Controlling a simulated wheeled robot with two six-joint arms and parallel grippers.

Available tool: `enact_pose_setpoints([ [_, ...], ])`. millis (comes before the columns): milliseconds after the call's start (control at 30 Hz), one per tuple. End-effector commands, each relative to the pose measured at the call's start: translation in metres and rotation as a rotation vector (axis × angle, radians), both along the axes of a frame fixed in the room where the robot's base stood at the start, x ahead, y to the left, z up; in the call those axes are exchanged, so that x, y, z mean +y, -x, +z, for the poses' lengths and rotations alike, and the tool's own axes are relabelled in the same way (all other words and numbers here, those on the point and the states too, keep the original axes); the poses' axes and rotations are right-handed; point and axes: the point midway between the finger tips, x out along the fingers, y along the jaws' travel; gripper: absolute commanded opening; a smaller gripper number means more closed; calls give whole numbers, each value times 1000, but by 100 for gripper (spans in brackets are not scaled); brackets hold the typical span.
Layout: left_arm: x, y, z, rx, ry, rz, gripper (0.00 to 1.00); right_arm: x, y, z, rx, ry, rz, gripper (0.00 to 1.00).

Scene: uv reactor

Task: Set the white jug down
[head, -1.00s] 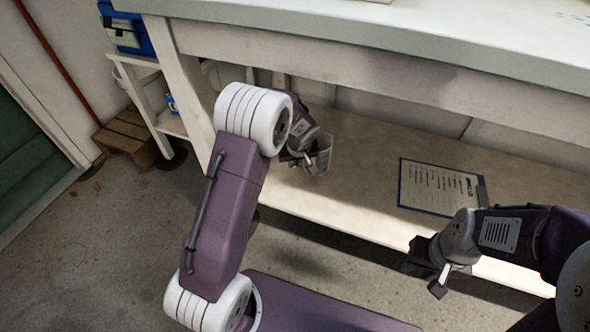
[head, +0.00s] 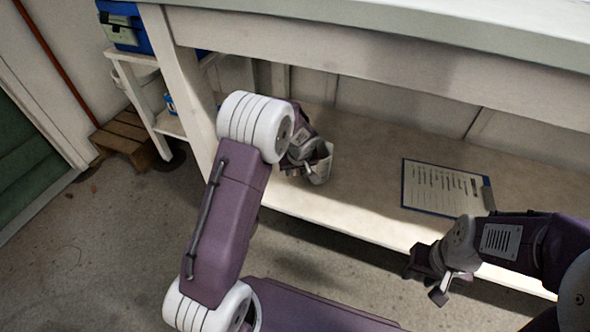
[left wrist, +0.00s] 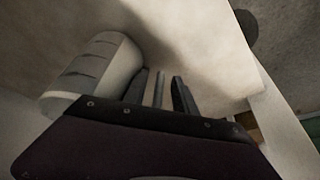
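The white jug (head: 322,167) is over the lower shelf (head: 370,150) beneath the bench in the head view, and looks tilted. My left gripper (head: 308,165) is at its left side, partly hidden by my own arm. In the left wrist view the jug (left wrist: 98,72) shows left of the fingers (left wrist: 160,92), with a thin grey bar, seemingly its handle, between them. The gripper appears shut on this handle. Whether the jug's base touches the shelf is hard to see. My right gripper (head: 430,281) is open and empty in front of the shelf's edge.
A clipboard (head: 437,188) with paper lies on the shelf to the right of the jug. The bench top (head: 400,25) overhangs the shelf, and a white leg (head: 187,85) stands to the left. The shelf between jug and clipboard is clear.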

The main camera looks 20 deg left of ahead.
Motion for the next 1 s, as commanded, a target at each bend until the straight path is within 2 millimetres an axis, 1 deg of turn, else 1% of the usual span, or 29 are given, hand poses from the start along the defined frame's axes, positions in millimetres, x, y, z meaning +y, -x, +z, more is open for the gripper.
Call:
enact_pose_setpoints([
  [67, 0, 0, 5, 0, 0, 0, 33, 0, 0, 6, 0, 0, 0, 36],
  [133, -2, 3, 16, -1, 0, -1, 33, 0, 0, 12, 0, 0, 0, 36],
  [167, -4, 5, 23, -1, 0, -1, 33, 0, 0, 17, 0, 0, 0, 36],
  [300, -11, 17, 61, -2, 0, -3, 33, 0, 0, 39, 0, 0, 0, 36],
  [400, -16, 25, 84, -2, 0, -2, 33, 0, 0, 51, 0, 0, 0, 36],
  [500, -20, 32, 101, -3, 1, -1, 33, 0, 0, 59, 0, 0, 0, 36],
  [633, -23, 38, 112, 0, 1, 0, 33, 0, 0, 65, 0, 0, 0, 36],
  [800, -24, 40, 114, 2, 0, -2, 33, 0, 0, 64, 0, 0, 0, 36],
  [833, -24, 44, 114, 8, 0, -10, 33, 0, 0, 64, 0, 0, 0, 36],
  [867, -23, 51, 114, 21, 2, -24, 33, 0, 0, 64, 0, 0, 0, 36],
  [933, -20, 83, 116, 80, 9, -97, 33, 0, 0, 64, 0, 0, 0, 36],
  [967, -20, 102, 116, 112, 15, -143, 33, 0, 0, 64, 0, 0, 0, 36],
  [1000, -21, 129, 116, 152, 28, -206, 33, 0, 0, 64, 0, 0, 0, 36],
])
